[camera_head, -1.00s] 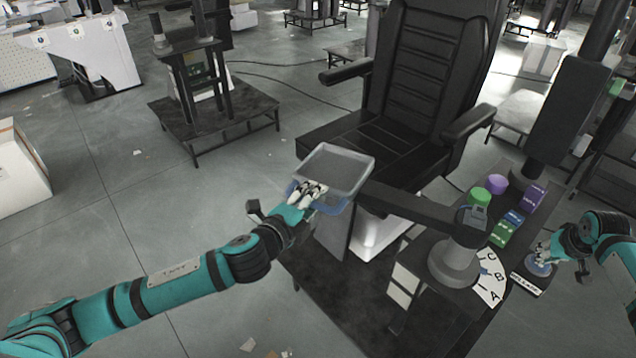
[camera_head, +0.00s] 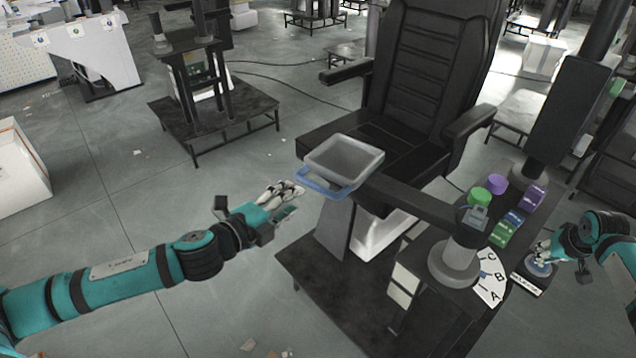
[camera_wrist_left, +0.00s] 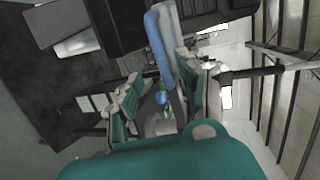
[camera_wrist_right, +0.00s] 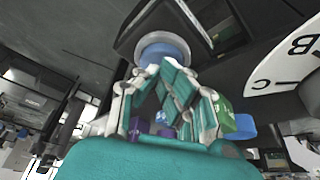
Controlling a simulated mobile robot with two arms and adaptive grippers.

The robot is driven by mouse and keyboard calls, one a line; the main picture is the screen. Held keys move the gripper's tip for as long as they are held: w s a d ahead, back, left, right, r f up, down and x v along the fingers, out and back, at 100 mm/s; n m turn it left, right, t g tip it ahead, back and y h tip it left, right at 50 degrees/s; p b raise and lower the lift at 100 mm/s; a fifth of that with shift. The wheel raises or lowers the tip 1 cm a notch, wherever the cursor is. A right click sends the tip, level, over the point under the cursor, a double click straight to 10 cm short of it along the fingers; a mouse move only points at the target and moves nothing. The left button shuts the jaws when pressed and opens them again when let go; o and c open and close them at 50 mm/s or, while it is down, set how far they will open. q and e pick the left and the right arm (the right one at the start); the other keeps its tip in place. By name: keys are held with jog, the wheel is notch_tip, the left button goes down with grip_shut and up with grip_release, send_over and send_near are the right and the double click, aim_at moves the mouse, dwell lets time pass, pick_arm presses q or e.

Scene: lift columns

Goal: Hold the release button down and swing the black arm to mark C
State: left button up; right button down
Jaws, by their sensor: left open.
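The black arm (camera_head: 425,203) reaches left from a grey pillar (camera_head: 456,266) and carries a grey tray (camera_head: 345,157) with a blue handle (camera_head: 322,184). A white plate with marks A, B and C (camera_head: 490,283) lies at the pillar's foot. Whether the button is pressed down is unclear.
A black chair (camera_head: 430,80) stands behind the tray, its seat and armrest close to the arm. Green (camera_head: 480,195), purple (camera_head: 497,183) and other coloured items stand behind the pillar.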

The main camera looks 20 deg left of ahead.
aim_at(312, 187)
pick_arm(q)
jog(key=x, duration=0.9)
jog(key=shift+w, duration=0.1)
jog(key=shift+w+d, duration=0.25)
jog(key=shift+w, duration=0.25)
jog(key=v, duration=1.3)
jog(key=shift+s, duration=0.35)
dwell(0.6)
